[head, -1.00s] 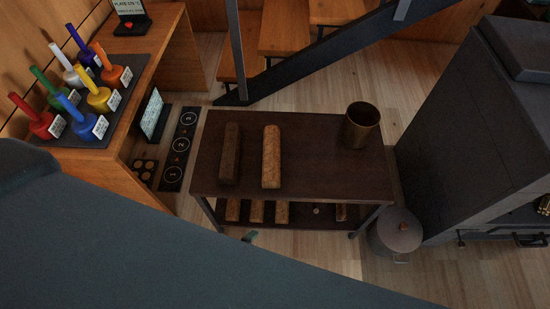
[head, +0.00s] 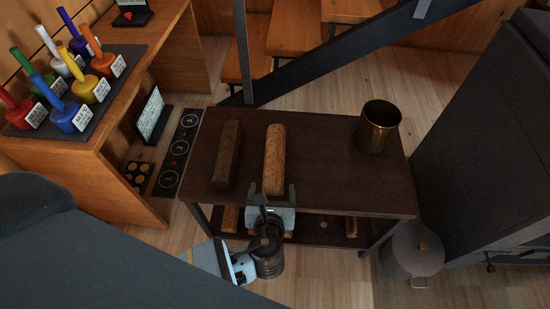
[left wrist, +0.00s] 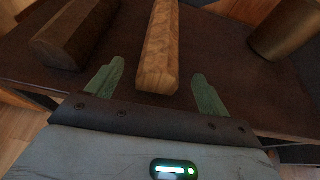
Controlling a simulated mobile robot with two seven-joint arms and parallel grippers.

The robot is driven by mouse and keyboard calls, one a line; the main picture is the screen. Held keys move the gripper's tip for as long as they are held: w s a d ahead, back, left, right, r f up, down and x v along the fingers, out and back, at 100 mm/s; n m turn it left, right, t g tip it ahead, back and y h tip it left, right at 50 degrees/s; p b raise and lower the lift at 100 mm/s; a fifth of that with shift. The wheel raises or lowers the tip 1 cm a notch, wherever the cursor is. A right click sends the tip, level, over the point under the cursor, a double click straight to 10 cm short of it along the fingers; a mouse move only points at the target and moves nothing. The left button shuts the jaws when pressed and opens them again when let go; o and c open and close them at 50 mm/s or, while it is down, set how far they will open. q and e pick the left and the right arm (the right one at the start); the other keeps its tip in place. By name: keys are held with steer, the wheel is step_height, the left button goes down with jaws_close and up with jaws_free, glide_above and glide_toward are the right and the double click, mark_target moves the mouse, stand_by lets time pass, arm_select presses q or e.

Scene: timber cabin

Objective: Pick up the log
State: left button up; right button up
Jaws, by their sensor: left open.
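A light brown log (head: 275,158) lies lengthwise on the dark table (head: 330,170). A darker log (head: 228,155) lies beside it on the left. My left gripper (head: 272,190) is at the table's front edge, at the near end of the light log. In the left wrist view the open green fingertips (left wrist: 157,85) stand apart on either side of the light log's near end (left wrist: 160,55), with a gap on each side. The dark log (left wrist: 75,35) is left of the left finger. My right gripper is not in view.
A brass pot (head: 378,127) stands on the table's right side. More logs lie on the lower shelf (head: 325,232). A lidded pot (head: 412,252) stands on the floor at the right, beside a dark stove (head: 480,150). A desk with coloured bottle-like items (head: 65,80) is at the left.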

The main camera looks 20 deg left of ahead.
mark_target(273, 178)
arm_select(q)
steer(key=shift+x, duration=0.8)
steer(key=b+x, duration=0.1)
steer(key=x, duration=0.1)
steer(key=b+x, duration=0.1)
steer(key=x, duration=0.1)
steer(key=shift+s+d+f, duration=0.1)
steer(key=shift+f, duration=0.25)
steer(key=shift+w+a+f, duration=0.15)
steer(key=shift+w+a, duration=0.05)
steer(key=shift+w, duration=0.35)
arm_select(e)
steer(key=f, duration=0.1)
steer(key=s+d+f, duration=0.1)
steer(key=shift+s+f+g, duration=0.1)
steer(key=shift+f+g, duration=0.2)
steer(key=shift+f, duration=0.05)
arm_select(q)
steer(key=shift+c, duration=0.3)
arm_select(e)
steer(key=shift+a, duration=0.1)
arm_select(q)
steer(key=c, duration=1.2)
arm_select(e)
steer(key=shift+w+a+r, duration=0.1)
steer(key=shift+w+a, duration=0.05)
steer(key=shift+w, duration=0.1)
